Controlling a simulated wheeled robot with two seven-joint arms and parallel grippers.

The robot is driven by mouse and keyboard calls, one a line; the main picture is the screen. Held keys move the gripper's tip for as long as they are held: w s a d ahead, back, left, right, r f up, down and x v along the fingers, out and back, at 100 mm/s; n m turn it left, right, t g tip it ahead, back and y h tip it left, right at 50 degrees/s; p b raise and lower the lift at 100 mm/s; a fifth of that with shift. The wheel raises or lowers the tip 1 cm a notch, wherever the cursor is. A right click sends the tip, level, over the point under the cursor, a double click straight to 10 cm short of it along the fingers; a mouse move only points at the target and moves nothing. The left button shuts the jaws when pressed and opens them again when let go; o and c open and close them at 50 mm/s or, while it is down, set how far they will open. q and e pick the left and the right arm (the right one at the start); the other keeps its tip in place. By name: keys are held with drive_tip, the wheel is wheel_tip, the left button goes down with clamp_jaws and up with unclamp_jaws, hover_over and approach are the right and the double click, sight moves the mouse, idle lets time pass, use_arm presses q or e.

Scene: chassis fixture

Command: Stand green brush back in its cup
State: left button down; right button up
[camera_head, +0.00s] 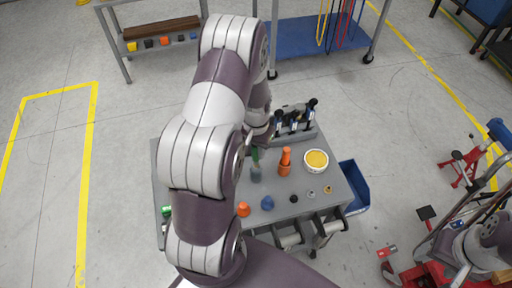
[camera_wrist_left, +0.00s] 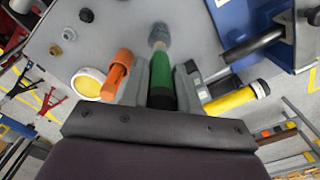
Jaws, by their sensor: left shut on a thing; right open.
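The green brush (camera_wrist_left: 161,75), with a black end, is between the fingers of my left gripper (camera_wrist_left: 162,90) in the left wrist view. The gripper is shut on it. In the head view the brush (camera_head: 255,155) shows small beside my left gripper (camera_head: 260,142), which is partly hidden by my arm. A grey-teal piece, seemingly the cup (camera_wrist_left: 158,36), is at the brush's far end; it also shows in the head view (camera_head: 256,174). I cannot tell whether the brush is inside it. My right gripper cannot be made out.
An orange bottle-like object (camera_head: 285,163) stands close right of the brush, with a yellow-topped tin (camera_head: 316,160) beyond it. A blue bin (camera_head: 353,187) hangs at right.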

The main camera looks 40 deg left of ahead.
sight(256, 157)
use_arm(q)
drive_tip(key=shift+f, duration=0.1)
idle(0.5)
drive_tip(key=shift+f+b, duration=1.4)
drive_tip(key=shift+f, duration=0.75)
drive_tip(key=c, duration=0.8)
unclamp_jaws()
drive_tip(key=shift+o, duration=0.2)
wheel_tip(256, 157, up, 10)
drive_tip(key=p, duration=0.9)
drive_tip(key=shift+s+r, duration=0.1)
